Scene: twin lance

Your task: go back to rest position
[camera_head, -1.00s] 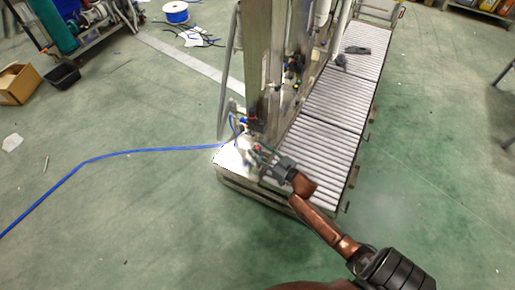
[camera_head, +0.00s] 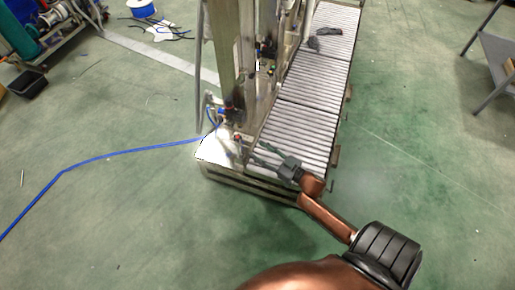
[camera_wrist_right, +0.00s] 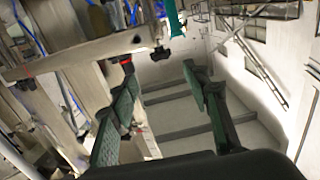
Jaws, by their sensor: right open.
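My right gripper (camera_head: 262,153) reaches from the lower right over the near end of the roller conveyor (camera_head: 309,122), close to the upright metal machine frame (camera_head: 232,60). In the right wrist view its two green-padded fingers (camera_wrist_right: 160,75) stand apart with nothing between them. A small red part (camera_head: 237,138) sits on the machine's base, left of the fingertips. I cannot tell whether the fingers touch the machine. My left gripper is not in view.
A blue hose (camera_head: 110,156) runs across the green floor to the machine. Dark objects (camera_head: 322,37) lie on the far conveyor. A grey table (camera_head: 495,60) stands at the right. The floor between it and the conveyor is clear.

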